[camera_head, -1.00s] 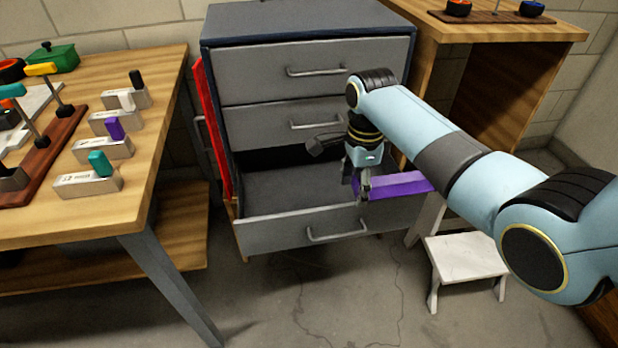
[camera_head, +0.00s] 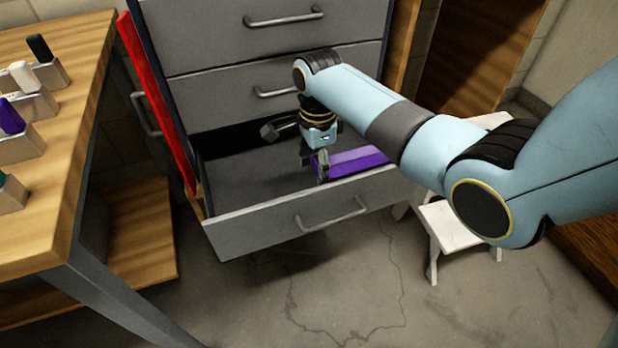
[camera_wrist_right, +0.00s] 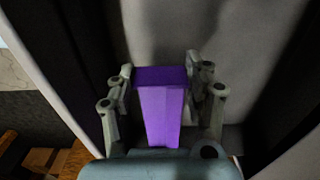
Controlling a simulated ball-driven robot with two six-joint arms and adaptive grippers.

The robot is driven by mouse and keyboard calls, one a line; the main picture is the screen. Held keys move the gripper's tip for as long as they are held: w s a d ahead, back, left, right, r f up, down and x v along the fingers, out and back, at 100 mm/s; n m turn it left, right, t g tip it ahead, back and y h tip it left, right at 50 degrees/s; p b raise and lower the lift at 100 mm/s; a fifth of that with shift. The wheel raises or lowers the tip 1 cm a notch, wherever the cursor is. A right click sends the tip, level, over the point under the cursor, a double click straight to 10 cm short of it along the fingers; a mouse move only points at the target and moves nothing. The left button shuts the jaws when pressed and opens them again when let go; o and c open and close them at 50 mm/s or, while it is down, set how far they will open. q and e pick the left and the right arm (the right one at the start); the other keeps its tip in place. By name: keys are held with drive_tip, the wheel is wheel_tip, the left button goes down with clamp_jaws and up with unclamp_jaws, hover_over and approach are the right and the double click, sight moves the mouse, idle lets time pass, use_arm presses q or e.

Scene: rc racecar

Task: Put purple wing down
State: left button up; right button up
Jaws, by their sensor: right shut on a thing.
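The purple wing (camera_head: 356,161) is in my right gripper (camera_head: 318,172), at the open bottom drawer (camera_head: 290,222) of the grey cabinet. In the head view the wing lies lengthwise just behind the drawer's front panel, toward its right side. Whether it touches the drawer floor cannot be told. In the right wrist view the wing (camera_wrist_right: 162,110) sits between both fingers of the right gripper (camera_wrist_right: 168,85), which are shut on it. The right arm covers part of the drawer's right side. My left gripper is not in view.
A wooden table (camera_head: 70,110) with several coloured-handled grey blocks stands at the left. The cabinet's upper drawers (camera_head: 275,95) are shut above the open one. A white stool (camera_head: 452,226) stands at the right. The left part of the open drawer is empty.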

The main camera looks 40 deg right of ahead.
sight(316, 184)
wheel_tip(316, 184, down, 2)
drive_tip(key=shift+f+b, duration=0.25)
drive_tip(key=shift+b, duration=0.1)
wheel_tip(316, 184, down, 3)
drive_tip(key=shift+f+b, duration=0.2)
drive_tip(key=shift+b, duration=0.75)
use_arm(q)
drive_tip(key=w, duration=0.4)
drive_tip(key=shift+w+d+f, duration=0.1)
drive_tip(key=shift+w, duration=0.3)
use_arm(e)
drive_tip(key=shift+f, duration=0.15)
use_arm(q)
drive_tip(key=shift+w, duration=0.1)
use_arm(e)
drive_tip(key=o, duration=1)
drive_tip(key=shift+o, duration=0.2)
